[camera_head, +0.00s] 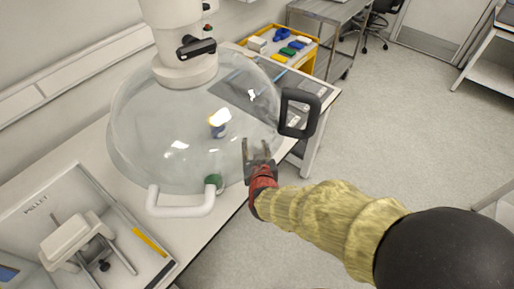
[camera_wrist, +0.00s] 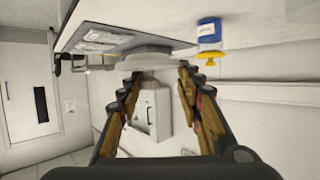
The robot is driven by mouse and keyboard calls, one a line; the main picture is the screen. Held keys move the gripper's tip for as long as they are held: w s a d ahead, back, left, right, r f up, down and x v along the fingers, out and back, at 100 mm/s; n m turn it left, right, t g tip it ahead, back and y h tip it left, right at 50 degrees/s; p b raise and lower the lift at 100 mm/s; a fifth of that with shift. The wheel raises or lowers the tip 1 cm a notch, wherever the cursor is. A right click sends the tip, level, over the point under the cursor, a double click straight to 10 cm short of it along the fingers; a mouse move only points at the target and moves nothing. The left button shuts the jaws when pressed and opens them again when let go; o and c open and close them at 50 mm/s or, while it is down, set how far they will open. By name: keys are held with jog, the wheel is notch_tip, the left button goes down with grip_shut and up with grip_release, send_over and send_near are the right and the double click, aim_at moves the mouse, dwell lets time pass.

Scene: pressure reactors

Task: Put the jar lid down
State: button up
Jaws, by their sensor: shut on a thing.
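My gripper (camera_head: 257,150) is at the front right of a large clear dome, near the bench edge. Its fingers also show in the wrist view (camera_wrist: 158,82), spaced apart and shut on the jar lid. I cannot tell whether the lid touches anything else.
The clear dome (camera_head: 150,120) hangs from a white column, with a black loop handle (camera_head: 300,112) and a white one (camera_head: 182,208). A blue bottle with yellow cap (camera_wrist: 209,38) stands on the white bench (camera_head: 205,232). A pellet press (camera_head: 75,240) stands front left. A yellow tray (camera_head: 310,60) is behind.

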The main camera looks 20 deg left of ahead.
jog(key=w+a+f+b, duration=0.1)
jog(key=w+f, duration=0.1)
jog(key=w+a+f+b, duration=0.1)
jog(key=w+f, duration=0.1)
jog(key=w, duration=0.1)
jog(key=w+f+b, duration=0.1)
jog(key=w+f, duration=0.2)
jog(key=shift+w+a+f, duration=0.1)
jog(key=shift+a, duration=0.3)
jog(key=shift+w+a+f+b, duration=0.15)
jog(key=shift+f+b, duration=0.4)
jog(key=shift+f, duration=0.4)
jog(key=shift+w+d+f+b, duration=0.1)
jog(key=shift+f+b, duration=0.45)
jog(key=shift+f, duration=0.35)
jog(key=shift+f, duration=0.15)
jog(key=o, duration=0.9)
